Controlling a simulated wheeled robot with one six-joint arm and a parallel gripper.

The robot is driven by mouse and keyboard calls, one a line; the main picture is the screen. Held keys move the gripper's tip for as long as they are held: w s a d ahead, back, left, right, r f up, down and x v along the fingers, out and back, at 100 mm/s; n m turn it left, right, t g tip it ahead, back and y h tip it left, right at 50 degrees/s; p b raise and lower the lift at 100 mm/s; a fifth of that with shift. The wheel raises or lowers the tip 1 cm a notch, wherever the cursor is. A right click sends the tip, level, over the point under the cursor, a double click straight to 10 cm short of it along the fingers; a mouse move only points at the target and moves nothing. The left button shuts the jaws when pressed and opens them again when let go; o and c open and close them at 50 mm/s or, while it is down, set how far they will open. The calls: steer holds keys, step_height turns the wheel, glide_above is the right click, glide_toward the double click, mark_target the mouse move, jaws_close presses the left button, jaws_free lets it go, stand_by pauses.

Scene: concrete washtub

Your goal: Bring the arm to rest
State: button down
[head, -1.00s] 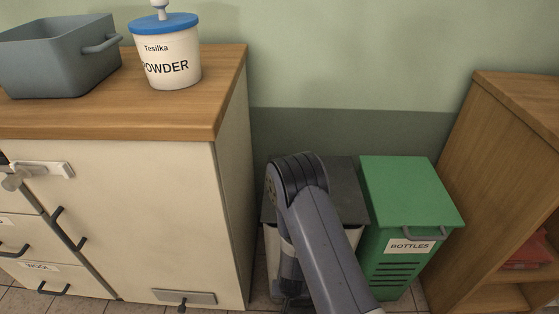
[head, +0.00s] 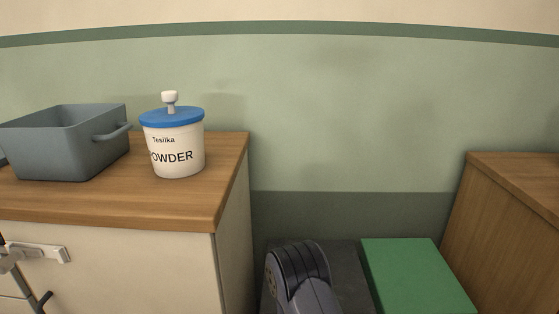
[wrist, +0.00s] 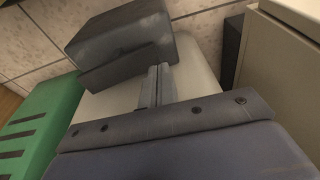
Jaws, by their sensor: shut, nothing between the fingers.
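My gripper (wrist: 157,86) shows in the wrist view, its narrow fingers close together with no gap to be seen between them. Dark grey blocks show just beyond the fingers; I cannot tell whether they are part of the gripper. A pale surface lies behind the fingers. In the head view only a rounded grey joint of my arm (head: 298,275) shows, at the bottom edge in front of a dark bin lid (head: 345,267). The gripper itself is out of the head view.
A green bin (head: 415,272) stands right of the dark-lidded one and also shows in the wrist view (wrist: 38,125). A cabinet (head: 110,255) at left carries a grey tub (head: 65,150) and a powder pot (head: 176,153). A wooden unit (head: 505,220) stands at right.

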step_height(320, 180, up, 7)
steer(key=p, duration=0.6)
step_height(320, 180, down, 10)
steer(key=b, duration=0.9)
steer(key=shift+r, duration=0.2)
step_height(320, 180, up, 7)
steer(key=p, duration=0.6)
steer(key=shift+r, duration=0.15)
steer(key=shift+d, duration=0.1)
